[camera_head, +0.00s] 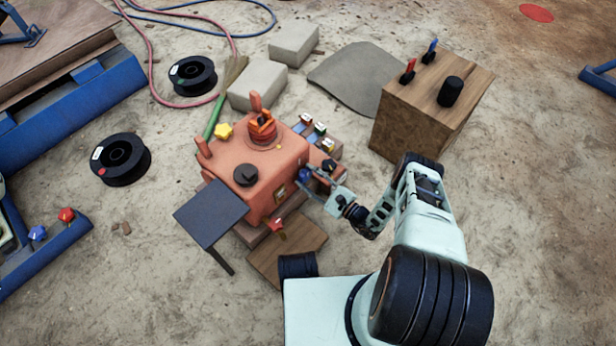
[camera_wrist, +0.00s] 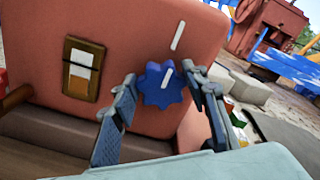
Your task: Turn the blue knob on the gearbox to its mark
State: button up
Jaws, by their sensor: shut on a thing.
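The blue knob (camera_wrist: 162,86) is a lobed knob on the side face of the orange-red gearbox (camera_head: 285,190). A white pointer line on it stands nearly upright, tilted slightly. A white mark (camera_wrist: 178,36) is on the gearbox face above and a little right of the knob, slanting to the right. My gripper (camera_wrist: 163,92) has its two fingers on either side of the knob, shut on it. In the head view my gripper (camera_head: 318,180) reaches the gearbox's right side, and the dark blue knob (camera_head: 304,173) shows partly behind the fingers.
A sight gauge (camera_wrist: 82,68) is left of the knob on the same face. A yellow knob (camera_head: 223,131), a black knob (camera_head: 246,175) and a red star knob (camera_head: 277,226) are around the gearbox. A wooden box (camera_head: 400,125) stands to the right. Open sandy ground lies beyond my arm.

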dwell(0.4)
jog(key=o, duration=1.2)
jog(key=shift+c, duration=0.2)
jog(key=shift+r, duration=0.1)
notch_tip(320, 180, up, 10)
